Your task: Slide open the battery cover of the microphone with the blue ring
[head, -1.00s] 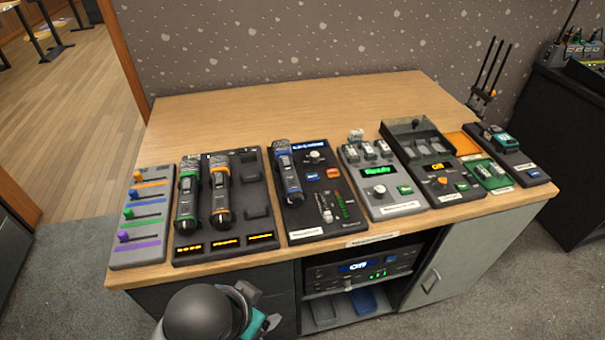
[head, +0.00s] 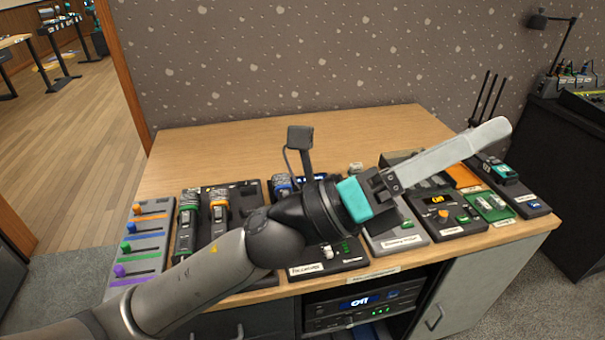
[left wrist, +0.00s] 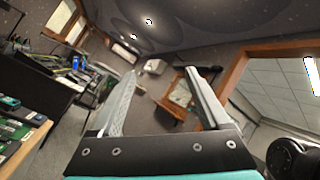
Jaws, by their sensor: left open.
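The microphone with the blue ring (head: 282,186) lies on a dark panel (head: 300,268). In the head view only its head end shows; my left arm hides the rest, so its battery cover is not visible. My left gripper (head: 492,132) is raised above the desk, right of the microphone and apart from it, with its fingers pointing right and slightly up. In the left wrist view my left gripper (left wrist: 160,78) has its two fingers spread with nothing between them. My right gripper does not show.
Microphones with a green ring (head: 187,215) and an orange ring (head: 219,212) lie in the dock to the left. A fader board (head: 140,222) is at the far left. A control box (head: 442,205) and green tray (head: 487,208) are at the right.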

